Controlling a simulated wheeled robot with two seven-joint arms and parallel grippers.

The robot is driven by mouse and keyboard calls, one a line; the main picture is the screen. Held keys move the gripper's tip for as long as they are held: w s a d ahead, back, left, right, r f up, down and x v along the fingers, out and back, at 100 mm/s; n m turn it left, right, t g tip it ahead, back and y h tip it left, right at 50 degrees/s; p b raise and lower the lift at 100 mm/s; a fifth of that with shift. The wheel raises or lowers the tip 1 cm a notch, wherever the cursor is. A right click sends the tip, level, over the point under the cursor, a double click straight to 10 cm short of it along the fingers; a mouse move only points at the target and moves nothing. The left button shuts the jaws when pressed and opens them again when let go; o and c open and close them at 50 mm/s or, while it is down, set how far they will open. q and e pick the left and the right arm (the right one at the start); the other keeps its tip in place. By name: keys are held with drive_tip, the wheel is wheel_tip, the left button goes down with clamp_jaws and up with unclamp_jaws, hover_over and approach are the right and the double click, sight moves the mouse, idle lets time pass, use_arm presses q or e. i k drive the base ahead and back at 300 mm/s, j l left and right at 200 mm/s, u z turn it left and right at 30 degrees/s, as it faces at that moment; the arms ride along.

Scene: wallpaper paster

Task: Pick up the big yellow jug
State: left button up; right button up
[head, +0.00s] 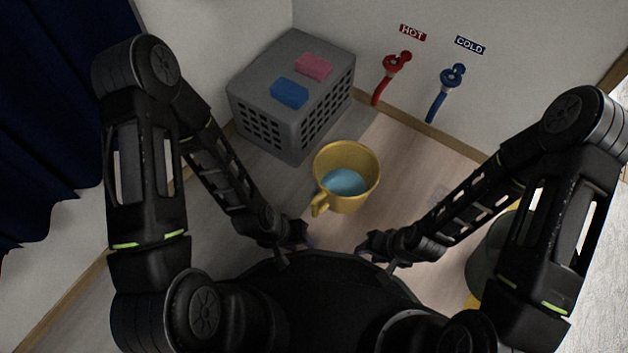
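The big yellow jug (346,204) stands upright on the wooden floor, ahead of my body. It holds light blue liquid, and its handle (320,204) points toward the lower left, toward me. My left gripper (297,248) is low, just nearer to me than the jug and slightly left of it. My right gripper (375,255) is low, nearer to me and slightly right of the jug. Both grippers look apart from the jug. Their fingers are small and dark, partly hidden against my base, so I cannot tell their opening.
A grey perforated crate (252,85) stands behind left, with a blue sponge (289,93) and a pink sponge (314,66) on top. A red hot tap (392,66) and blue cold tap (449,79) are on the wall. A greenish container (482,262) is partly hidden behind my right arm.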

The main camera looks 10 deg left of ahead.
sight(345, 171)
drive_tip(key=j+u, duration=0.3)
drive_tip(key=u, duration=0.15)
drive_tip(key=j+u, duration=0.3)
drive_tip(key=u, duration=0.15)
drive_tip(key=l+u, duration=0.1)
drive_tip(key=j, duration=0.15)
drive_tip(key=i, duration=0.05)
